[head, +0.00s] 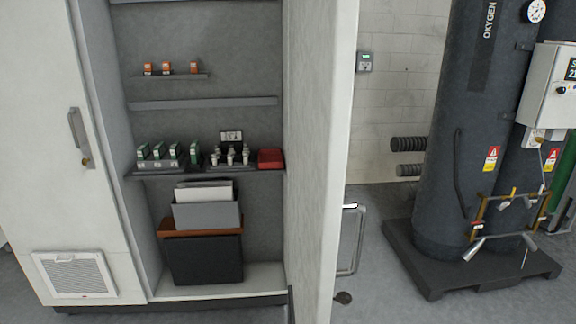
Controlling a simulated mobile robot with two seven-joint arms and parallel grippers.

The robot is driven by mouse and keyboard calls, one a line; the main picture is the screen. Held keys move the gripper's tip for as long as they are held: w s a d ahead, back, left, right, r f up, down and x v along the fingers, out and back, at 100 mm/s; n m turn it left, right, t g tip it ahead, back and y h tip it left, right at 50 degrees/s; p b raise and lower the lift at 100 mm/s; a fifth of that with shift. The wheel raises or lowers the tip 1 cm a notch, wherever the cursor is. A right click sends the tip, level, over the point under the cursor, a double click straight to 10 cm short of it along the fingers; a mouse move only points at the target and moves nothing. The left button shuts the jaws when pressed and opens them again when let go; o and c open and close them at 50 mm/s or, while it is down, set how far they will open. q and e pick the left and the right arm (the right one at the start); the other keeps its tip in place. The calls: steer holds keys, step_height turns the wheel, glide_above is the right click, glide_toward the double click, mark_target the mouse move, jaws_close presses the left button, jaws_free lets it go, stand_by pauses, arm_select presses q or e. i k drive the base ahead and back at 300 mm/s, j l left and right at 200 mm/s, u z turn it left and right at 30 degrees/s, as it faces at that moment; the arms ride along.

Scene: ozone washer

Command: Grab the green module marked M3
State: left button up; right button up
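Several green modules stand in a row on a dark shelf (205,170) inside the open cabinet. The leftmost green module (143,152) and the rightmost green module (195,152) mark the ends of the row. Their labels are too small to read, so I cannot tell which one is marked M3. Neither of my grippers is in view.
Silver-topped parts (231,155) and a red box (270,158) share the shelf. Small orange modules (166,68) sit higher up. A grey file box (207,215) stands below. The open cabinet door (320,150) juts out at right, near an oxygen tank (468,130).

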mark_target(175, 149)
steer(key=l+u, duration=0.3)
steer(key=l, duration=0.55)
steer(key=l+u, duration=0.35)
steer(key=l, duration=0.5)
steer(key=j, duration=0.35)
steer(key=k+j, duration=0.15)
steer(key=j, duration=0.2)
steer(key=i+j, duration=0.1)
steer(key=j, duration=0.85)
steer(key=i+j, duration=0.45)
steer(key=i, duration=0.15)
